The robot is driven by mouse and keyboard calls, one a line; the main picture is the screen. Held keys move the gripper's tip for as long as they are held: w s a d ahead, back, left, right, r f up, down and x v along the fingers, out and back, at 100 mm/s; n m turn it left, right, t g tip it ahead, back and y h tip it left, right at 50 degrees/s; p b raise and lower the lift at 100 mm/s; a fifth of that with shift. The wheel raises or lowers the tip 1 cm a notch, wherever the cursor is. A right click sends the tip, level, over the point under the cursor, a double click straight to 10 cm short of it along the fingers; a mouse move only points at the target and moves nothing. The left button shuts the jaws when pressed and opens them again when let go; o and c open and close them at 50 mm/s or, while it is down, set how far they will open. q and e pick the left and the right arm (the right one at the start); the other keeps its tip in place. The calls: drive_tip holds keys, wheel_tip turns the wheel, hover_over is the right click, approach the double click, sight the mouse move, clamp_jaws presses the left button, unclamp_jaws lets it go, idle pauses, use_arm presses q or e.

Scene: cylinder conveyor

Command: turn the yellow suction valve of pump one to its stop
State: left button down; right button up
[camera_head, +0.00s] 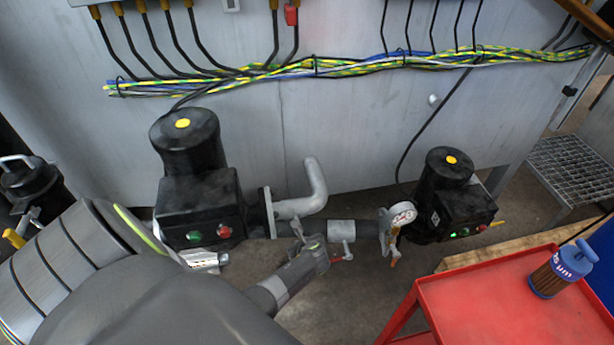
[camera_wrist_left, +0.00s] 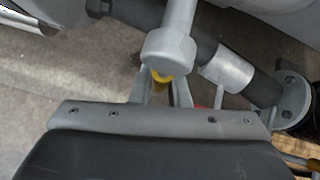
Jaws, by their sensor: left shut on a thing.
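A black pump (camera_head: 200,205) with a yellow dot on its motor stands left of centre; I cannot tell its number. My left gripper (camera_head: 314,243) is at the grey pipework to its right. In the left wrist view my gripper (camera_wrist_left: 165,92) has its two fingers on either side of a small yellow valve handle (camera_wrist_left: 160,77), shut on it. The handle sits under a grey round fitting (camera_wrist_left: 170,50) that hides part of it. In the head view the yellow handle is mostly hidden by the gripper. My right gripper is not in view.
A small red handle (camera_head: 342,257) is close to the right of my gripper. A gauge (camera_head: 403,213) and a second black pump (camera_head: 447,205) stand further right. A red table (camera_head: 490,315) with a blue-capped canister (camera_head: 562,268) is at front right. A grey wall (camera_head: 330,120) rises behind.

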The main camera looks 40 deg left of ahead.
use_arm(q)
drive_tip(key=shift+s+a+m+g+y+p, duration=0.3)
drive_tip(key=shift+s+a+g+y, duration=0.05)
drive_tip(key=shift+s+g+y, duration=0.05)
drive_tip(key=shift+f, duration=0.1)
idle(0.3)
drive_tip(key=c, duration=1.4)
unclamp_jaws()
drive_tip(key=shift+p+v, duration=2.45)
drive_tip(key=shift+v, duration=6.25)
